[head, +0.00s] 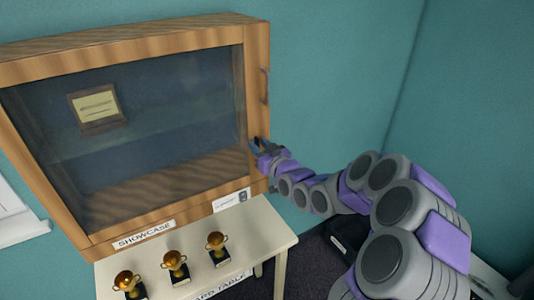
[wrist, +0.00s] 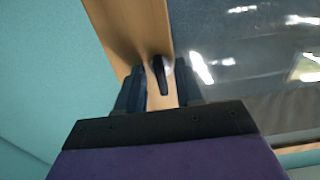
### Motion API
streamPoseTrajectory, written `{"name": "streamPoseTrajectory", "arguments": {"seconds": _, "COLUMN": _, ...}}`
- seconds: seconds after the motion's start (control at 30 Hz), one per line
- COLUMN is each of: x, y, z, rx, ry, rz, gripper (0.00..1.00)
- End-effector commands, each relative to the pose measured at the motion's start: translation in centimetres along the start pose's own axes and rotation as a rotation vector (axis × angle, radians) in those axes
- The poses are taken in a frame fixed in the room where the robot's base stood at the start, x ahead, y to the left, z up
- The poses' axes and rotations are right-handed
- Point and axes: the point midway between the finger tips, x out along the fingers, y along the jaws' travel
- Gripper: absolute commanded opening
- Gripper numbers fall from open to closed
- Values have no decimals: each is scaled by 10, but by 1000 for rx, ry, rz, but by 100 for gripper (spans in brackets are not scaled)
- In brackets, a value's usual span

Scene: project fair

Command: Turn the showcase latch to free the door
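The showcase (head: 60,58) is a wooden cabinet with a glass-fronted door at the left in the head view. In the wrist view, the dark latch (wrist: 159,74) sticks out from the wooden door frame (wrist: 131,28). My gripper (head: 258,148) is at the right side of the door frame, near its lower part. In the wrist view my gripper (wrist: 160,90) is open, its two dark fingers on either side of the latch. A gap shows between the latch and each finger. The head view hides the latch behind my gripper.
A dark handle (head: 263,86) is higher on the showcase's right edge. Inside is a plaque (head: 97,108). Below stands a pale table (head: 254,232) with three gold trophies (head: 174,262). A teal wall (head: 330,70) is behind; the space right of the showcase is free.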

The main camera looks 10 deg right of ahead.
Motion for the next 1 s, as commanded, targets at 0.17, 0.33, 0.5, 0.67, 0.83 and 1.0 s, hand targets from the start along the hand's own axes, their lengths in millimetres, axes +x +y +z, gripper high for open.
{"name": "streamPoseTrajectory", "arguments": {"seconds": 0.17, "x": -16, "y": 1, "z": 0, "rx": 0, "ry": 0, "rz": 1, "gripper": 36}}
{"name": "streamPoseTrajectory", "arguments": {"seconds": 0.33, "x": -43, "y": 2, "z": 0, "rx": 0, "ry": 1, "rz": 3, "gripper": 36}}
{"name": "streamPoseTrajectory", "arguments": {"seconds": 0.5, "x": -70, "y": 2, "z": 0, "rx": -1, "ry": -1, "rz": 2, "gripper": 36}}
{"name": "streamPoseTrajectory", "arguments": {"seconds": 0.67, "x": -95, "y": 2, "z": 1, "rx": 2, "ry": 0, "rz": 4, "gripper": 36}}
{"name": "streamPoseTrajectory", "arguments": {"seconds": 0.83, "x": -116, "y": 1, "z": 4, "rx": -1, "ry": 2, "rz": 1, "gripper": 36}}
{"name": "streamPoseTrajectory", "arguments": {"seconds": 1.0, "x": -120, "y": 3, "z": 5, "rx": 1, "ry": 3, "rz": 2, "gripper": 36}}
